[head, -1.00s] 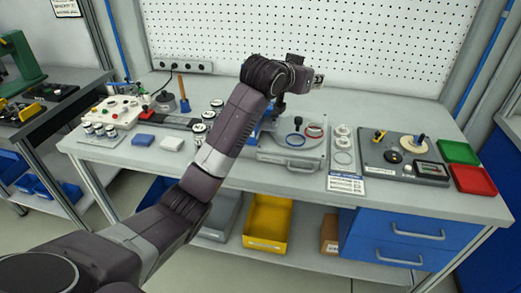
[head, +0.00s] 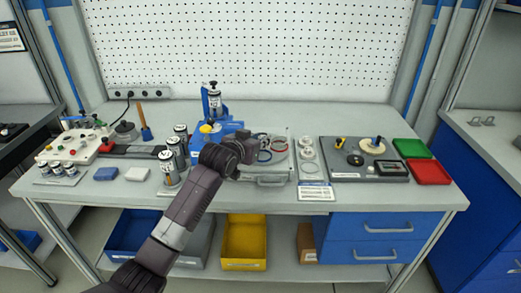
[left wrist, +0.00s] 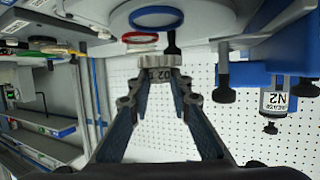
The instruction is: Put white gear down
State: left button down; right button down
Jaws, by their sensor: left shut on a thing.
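My left gripper (head: 248,150) is over the middle of the bench, beside the blue fixture (head: 228,129) and the grey base with rings. In the left wrist view its fingers (left wrist: 155,78) are shut on the white gear (left wrist: 152,61), a pale disc seen nearly edge-on. A dark marking shows just below it between the fingertips. The fingers hide part of it, and in the head view I cannot make it out. A blue ring (left wrist: 156,17) and a red ring (left wrist: 140,37) show beyond it. My right gripper is not in view.
A grey board (head: 350,172) with a cream disc (head: 371,147) lies to the right, beside green (head: 411,148) and red (head: 429,173) trays. Labelled canisters (head: 171,170) stand left of my arm. A pegboard (head: 300,50) closes the back.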

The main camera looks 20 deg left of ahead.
aim_at(261, 159)
pick_arm(q)
jog(key=shift+f, duration=2.25)
jog(key=shift+f, duration=0.15)
jog(key=c, duration=1.8)
grip_release()
jog(key=shift+o, duration=0.2)
jog(key=shift+r, duration=0.2)
jog(key=v, duration=1.2)
